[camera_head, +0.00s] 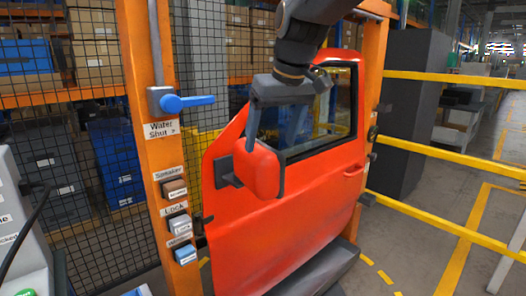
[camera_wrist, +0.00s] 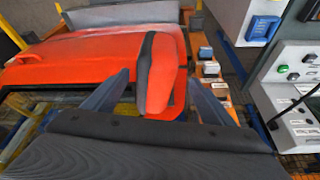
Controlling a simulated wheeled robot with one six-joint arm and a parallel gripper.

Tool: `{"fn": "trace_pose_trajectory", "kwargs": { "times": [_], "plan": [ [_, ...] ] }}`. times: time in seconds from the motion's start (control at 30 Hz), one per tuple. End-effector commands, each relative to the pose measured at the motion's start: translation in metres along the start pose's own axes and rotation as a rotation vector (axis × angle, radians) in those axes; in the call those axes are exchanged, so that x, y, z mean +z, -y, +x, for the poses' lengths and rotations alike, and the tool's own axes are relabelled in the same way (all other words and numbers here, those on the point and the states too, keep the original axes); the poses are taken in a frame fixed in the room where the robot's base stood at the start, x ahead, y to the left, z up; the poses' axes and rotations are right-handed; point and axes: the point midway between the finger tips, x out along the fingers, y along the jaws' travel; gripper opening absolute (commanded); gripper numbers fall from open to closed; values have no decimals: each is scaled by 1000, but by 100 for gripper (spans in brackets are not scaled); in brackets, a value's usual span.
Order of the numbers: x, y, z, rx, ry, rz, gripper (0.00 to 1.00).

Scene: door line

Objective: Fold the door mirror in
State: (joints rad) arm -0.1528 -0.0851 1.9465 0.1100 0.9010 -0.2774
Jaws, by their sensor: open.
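The red door (camera_head: 315,215) hangs between two orange posts, with its window frame at the top. The red door mirror (camera_head: 257,168) stands out from the door on a dark bracket at the door's left side. My gripper (camera_head: 266,138) comes down from above at the mirror, its fingers on either side of the mirror's upper part. In the wrist view the mirror (camera_wrist: 161,72) lies between the two spread fingers of my gripper (camera_wrist: 150,92), and the door (camera_wrist: 75,60) is behind it. My gripper is open. I cannot tell whether a finger touches the mirror.
The left orange post (camera_head: 150,130) carries a blue valve lever (camera_head: 187,102) and several labelled switches close to the mirror. A mesh fence (camera_head: 60,150) stands at left. Yellow rails (camera_head: 450,158) run at right. In the wrist view, a control panel (camera_wrist: 290,75) stands at right.

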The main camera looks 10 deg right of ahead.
Motion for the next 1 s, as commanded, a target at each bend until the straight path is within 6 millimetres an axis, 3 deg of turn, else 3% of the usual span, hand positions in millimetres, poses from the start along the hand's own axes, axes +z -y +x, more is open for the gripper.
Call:
{"fn": "trace_pose_trajectory", "kwargs": {
  "times": [0.13,0.53,0.93,1.0],
  "plan": [
    [-2,2,9,-3,1,-6,77],
    [-2,2,65,-2,1,-7,77],
    [-2,1,75,-1,-2,-5,77],
    [-2,1,75,-1,-2,-5,67]
  ]
}}
